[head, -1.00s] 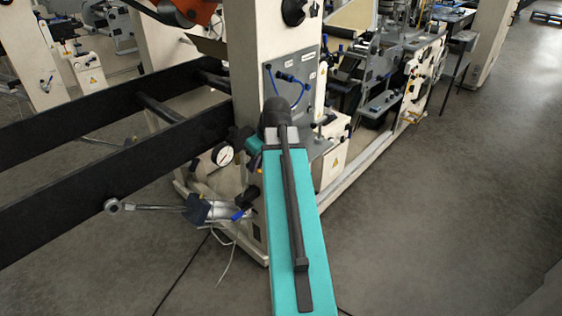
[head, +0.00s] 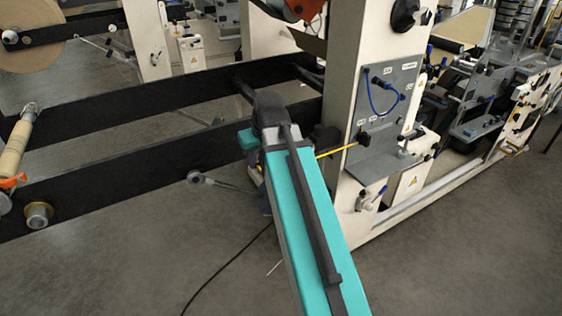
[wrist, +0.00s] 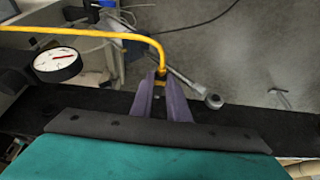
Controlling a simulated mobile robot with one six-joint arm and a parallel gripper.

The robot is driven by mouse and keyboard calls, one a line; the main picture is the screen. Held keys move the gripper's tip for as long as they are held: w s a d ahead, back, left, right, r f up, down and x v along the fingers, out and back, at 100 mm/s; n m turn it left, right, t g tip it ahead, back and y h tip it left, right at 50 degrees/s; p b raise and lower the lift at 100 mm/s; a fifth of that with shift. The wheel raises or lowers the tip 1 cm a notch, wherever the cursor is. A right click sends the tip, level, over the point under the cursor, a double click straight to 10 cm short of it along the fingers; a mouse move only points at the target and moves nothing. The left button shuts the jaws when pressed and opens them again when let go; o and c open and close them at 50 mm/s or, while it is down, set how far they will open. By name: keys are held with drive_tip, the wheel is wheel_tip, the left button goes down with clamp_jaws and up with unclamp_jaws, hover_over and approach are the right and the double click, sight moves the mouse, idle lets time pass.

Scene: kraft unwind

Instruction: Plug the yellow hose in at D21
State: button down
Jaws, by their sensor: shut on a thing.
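The yellow hose (wrist: 110,35) runs across the top of the wrist view and bends down into my gripper (wrist: 161,82). My gripper is shut on its end. In the head view, a short straight stretch of the yellow hose (head: 343,148) shows between my arm and a black fitting at the grey panel. My gripper is hidden behind my arm there. The grey panel (head: 385,135) on the cream column carries small white labels, too small to read, so I cannot tell which is D21. A blue hose (head: 374,105) loops on its upper part.
A round gauge (wrist: 57,64) is left of my gripper in the wrist view, and a metal rod with a ring end (wrist: 213,101) is to its right. Black beams (head: 110,175) run left from the cream column (head: 345,70). The grey floor in front is mostly clear.

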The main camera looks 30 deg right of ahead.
drive_tip(key=w+a+r, duration=0.1)
drive_tip(key=w+a, duration=0.1)
drive_tip(key=a, duration=0.5)
drive_tip(key=w+a+r, duration=0.1)
drive_tip(key=w+a, duration=0.2)
drive_tip(key=a, duration=0.4)
drive_tip(key=shift+w+a+r, duration=0.2)
drive_tip(key=shift+a+r, duration=0.1)
drive_tip(key=shift+r, duration=0.1)
drive_tip(key=shift+d, duration=0.15)
